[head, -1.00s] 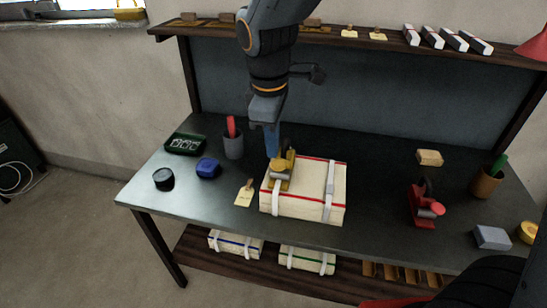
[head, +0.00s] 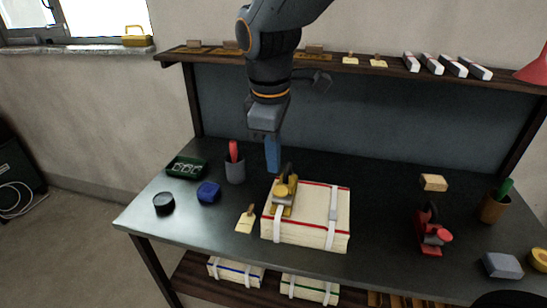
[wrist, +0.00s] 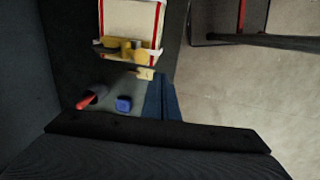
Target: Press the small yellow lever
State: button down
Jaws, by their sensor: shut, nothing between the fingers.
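A yellow tool (head: 284,194) with a dark upright part sits on the left strap of a cream block with red edging (head: 312,212). I cannot clearly make out which part of the tool is the small lever. The tool also shows in the wrist view (wrist: 122,46), at the near end of the block (wrist: 130,18). My gripper (head: 273,170), with blue fingers, points down just behind and left of the tool. It appears a little above it and apart from it. The fingers are shut and empty; they also show in the wrist view (wrist: 161,98).
A grey cup with a red item (head: 235,170), a blue object (head: 208,192), a black round tin (head: 164,203) and a small tag (head: 245,220) lie left of the block. A red tool (head: 431,234) stands to the right. A shelf (head: 340,63) runs above the table's back.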

jog(key=s+d+f+m+b, duration=0.1)
jog(key=s+d+f+m, duration=0.1)
jog(key=d+f+m, duration=0.5)
jog(key=s+d+f+m+b, duration=0.2)
jog(key=d+f+m, duration=0.5)
jog(key=d, duration=0.5)
jog(key=shift+s+f+m+b, duration=0.35)
jog(key=shift+s+m, duration=0.15)
jog(key=shift+m, duration=0.1)
